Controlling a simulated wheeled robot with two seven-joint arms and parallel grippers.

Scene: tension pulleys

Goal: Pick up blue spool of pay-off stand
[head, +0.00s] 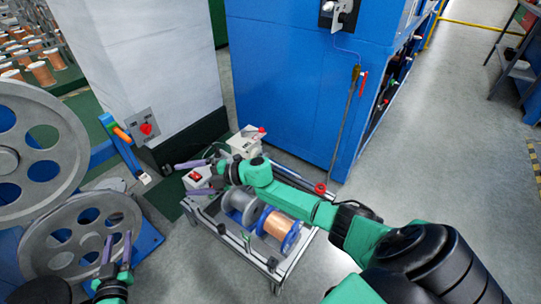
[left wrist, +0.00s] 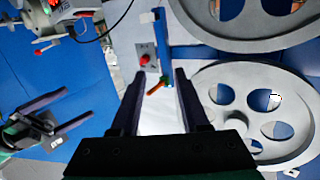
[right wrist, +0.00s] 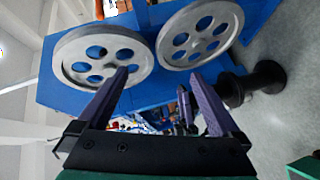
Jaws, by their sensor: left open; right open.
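The blue spool (head: 279,227), with blue flanges and copper wire, sits on the pay-off stand (head: 250,262) in the head view. A grey spool (head: 240,204) sits just left of it. My right gripper (head: 183,178) is open and empty, left of and beyond the spools, with its arm passing above the stand. My left gripper (head: 118,243) is open and empty at the lower left, in front of the lower pulley wheel. The open fingers show in the left wrist view (left wrist: 160,75) and right wrist view (right wrist: 160,78). The blue spool cannot be made out in either wrist view.
Two large grey pulley wheels (head: 32,150) stand at the left on a blue frame. A white pillar (head: 150,60) with a red switch and a big blue cabinet (head: 290,85) stand behind the stand. Grey floor (head: 440,160) is clear at the right.

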